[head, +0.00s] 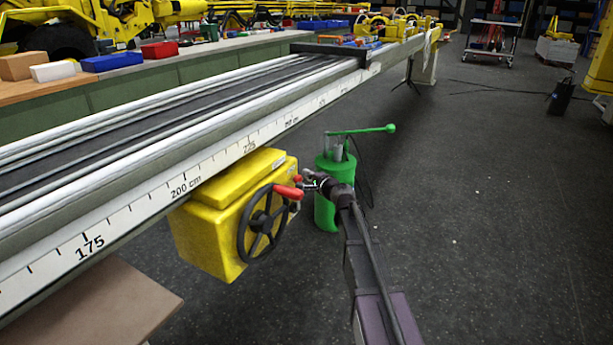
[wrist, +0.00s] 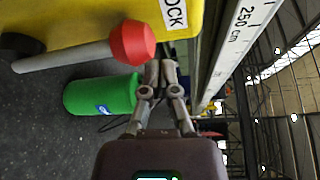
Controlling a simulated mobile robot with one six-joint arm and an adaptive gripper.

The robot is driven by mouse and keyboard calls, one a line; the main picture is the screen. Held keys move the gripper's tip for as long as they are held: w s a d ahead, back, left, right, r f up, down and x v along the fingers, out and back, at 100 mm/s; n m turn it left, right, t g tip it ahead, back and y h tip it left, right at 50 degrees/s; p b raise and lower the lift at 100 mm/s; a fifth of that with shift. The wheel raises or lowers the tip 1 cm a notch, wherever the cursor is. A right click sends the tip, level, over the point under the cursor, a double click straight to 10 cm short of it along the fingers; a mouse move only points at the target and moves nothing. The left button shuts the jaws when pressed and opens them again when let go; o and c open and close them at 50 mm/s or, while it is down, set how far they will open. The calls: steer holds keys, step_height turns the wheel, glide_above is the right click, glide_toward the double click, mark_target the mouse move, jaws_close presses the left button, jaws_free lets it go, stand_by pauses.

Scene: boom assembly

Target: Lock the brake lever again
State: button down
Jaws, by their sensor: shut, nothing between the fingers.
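The brake lever, a grey rod with a red knob (wrist: 132,44), sits at the yellow box (wrist: 90,18) in the wrist view. In the head view its red knob (head: 287,192) shows above the black handwheel (head: 262,224) of the yellow box (head: 205,235). My gripper (head: 306,178) is just right of the knob, its fingers small and partly hard to make out. In the wrist view my gripper (wrist: 160,68) is shut and empty, close beside the knob; I cannot tell whether they touch. A white label (wrist: 174,14) reading "OCK", its start cut off, is near the knob.
The long rail with a centimetre scale (head: 190,183) runs above the box. A green cylinder (head: 325,210) with a green-handled lever (head: 362,130) stands behind my gripper. A brown board (head: 95,305) lies lower left. The floor at right is largely open.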

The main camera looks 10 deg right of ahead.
steer(key=s+d+b, duration=0.1)
steer(key=s+d, duration=0.5)
steer(key=shift+s+d+f, duration=0.35)
steer(key=shift+s+f, duration=0.05)
stand_by(0.4)
